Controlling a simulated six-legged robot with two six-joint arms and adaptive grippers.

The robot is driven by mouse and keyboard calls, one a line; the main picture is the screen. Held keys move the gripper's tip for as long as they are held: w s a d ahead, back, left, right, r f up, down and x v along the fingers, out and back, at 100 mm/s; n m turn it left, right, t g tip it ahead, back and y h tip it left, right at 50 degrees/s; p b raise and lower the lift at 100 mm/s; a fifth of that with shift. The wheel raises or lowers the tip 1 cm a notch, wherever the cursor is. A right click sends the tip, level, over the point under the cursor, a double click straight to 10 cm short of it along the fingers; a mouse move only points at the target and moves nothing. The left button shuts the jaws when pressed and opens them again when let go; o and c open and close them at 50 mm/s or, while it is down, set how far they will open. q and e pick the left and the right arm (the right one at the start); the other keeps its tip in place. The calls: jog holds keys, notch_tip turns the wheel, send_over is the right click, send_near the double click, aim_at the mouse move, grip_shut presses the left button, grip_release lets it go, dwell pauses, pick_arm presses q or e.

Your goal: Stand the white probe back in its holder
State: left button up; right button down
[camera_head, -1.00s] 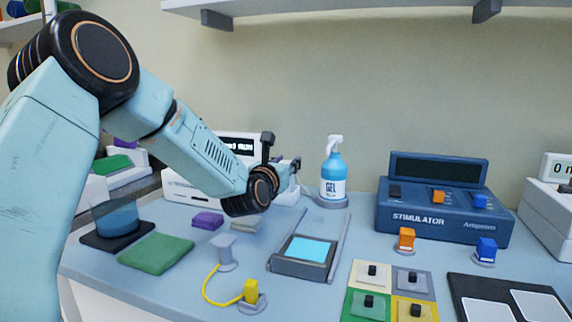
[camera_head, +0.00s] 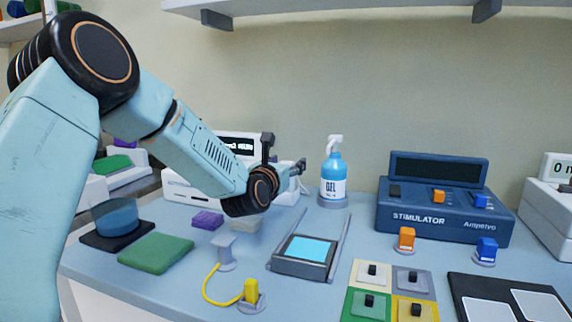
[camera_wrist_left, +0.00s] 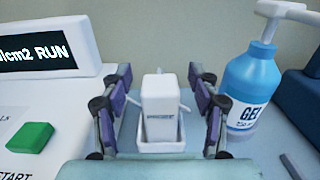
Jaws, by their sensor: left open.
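The white probe (camera_wrist_left: 160,97) stands upright in its white holder (camera_wrist_left: 160,147) in the left wrist view. My left gripper (camera_wrist_left: 160,80) is open, with one purple-padded finger on each side of the probe and a visible gap to it on both sides. In the head view my left gripper (camera_head: 297,168) is at the back of the bench, between the white machine and the gel bottle. There the wrist hides most of the probe and holder. My right gripper is not in view.
The blue gel bottle (camera_head: 333,175) stands close to the right of my left gripper. The white machine (camera_head: 182,187) with a display and a green button (camera_wrist_left: 30,137) is to its left. The blue stimulator (camera_head: 445,215) is farther right. A grey cradle (camera_head: 303,268) lies in front.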

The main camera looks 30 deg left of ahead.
pick_arm(q)
jog(key=shift+s, duration=0.1)
jog(key=v, duration=1.1)
jog(key=shift+s+d, duration=0.2)
jog(key=shift+s, duration=0.2)
